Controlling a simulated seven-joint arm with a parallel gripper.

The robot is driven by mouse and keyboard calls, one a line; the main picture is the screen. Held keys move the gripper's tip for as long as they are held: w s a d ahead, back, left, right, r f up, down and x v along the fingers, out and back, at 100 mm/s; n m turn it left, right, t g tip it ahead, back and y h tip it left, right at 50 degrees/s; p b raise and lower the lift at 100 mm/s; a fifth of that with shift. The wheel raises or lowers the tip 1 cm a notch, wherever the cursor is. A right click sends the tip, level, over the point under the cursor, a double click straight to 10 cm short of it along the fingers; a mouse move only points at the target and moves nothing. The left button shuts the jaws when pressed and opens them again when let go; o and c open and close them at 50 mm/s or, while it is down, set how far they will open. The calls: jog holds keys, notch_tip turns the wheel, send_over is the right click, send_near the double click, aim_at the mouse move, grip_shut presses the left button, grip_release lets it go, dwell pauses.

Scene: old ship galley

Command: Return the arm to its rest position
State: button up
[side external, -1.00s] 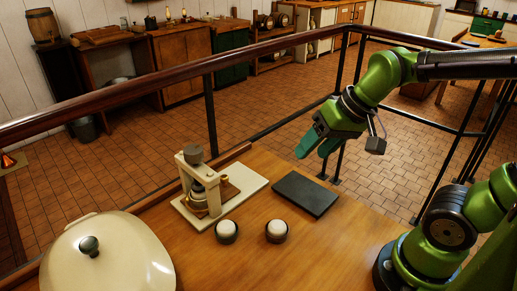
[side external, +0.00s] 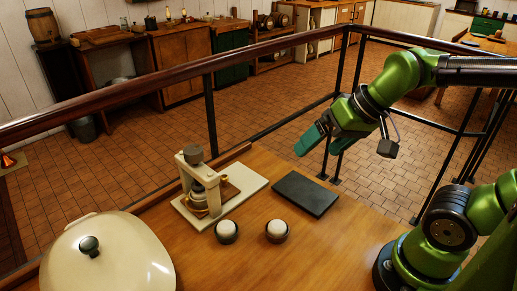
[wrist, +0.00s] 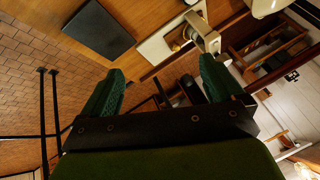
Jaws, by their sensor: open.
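My gripper (side external: 322,140) hangs in the air above and behind the dark flat slab, clear of the table. Its two teal fingers are apart with nothing between them. In the wrist view the open fingers (wrist: 160,88) also show empty. My arm is green and reaches in from the right in the side view, bent at the wrist.
The wooden table (side external: 265,185) holds a dark slab (side external: 305,194), a cream press-like device (side external: 203,185) on a pale board, two small dark cups with white contents (side external: 227,231) (side external: 276,230) and a large cream lidded pot (side external: 105,262). A railing (side external: 240,63) runs behind.

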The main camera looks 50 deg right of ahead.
jog(key=shift+o, duration=0.2)
jog(key=w+a+m+g, duration=0.1)
jog(key=w+m+g, duration=0.1)
jog(key=w, duration=0.7)
jog(key=shift+a+r+m+y, duration=0.2)
jog(key=shift+r+m+y, duration=0.15)
jog(key=shift+m, duration=0.35)
jog(key=w+a+r+m+g+y, duration=0.1)
jog(key=w+a+m+g, duration=0.15)
jog(key=w+m, duration=0.9)
jog(key=w+a+x, duration=0.1)
jog(key=x, duration=0.9)
jog(key=shift+r+t, duration=0.2)
jog(key=shift+t, duration=0.15)
jog(key=shift+n, duration=0.25)
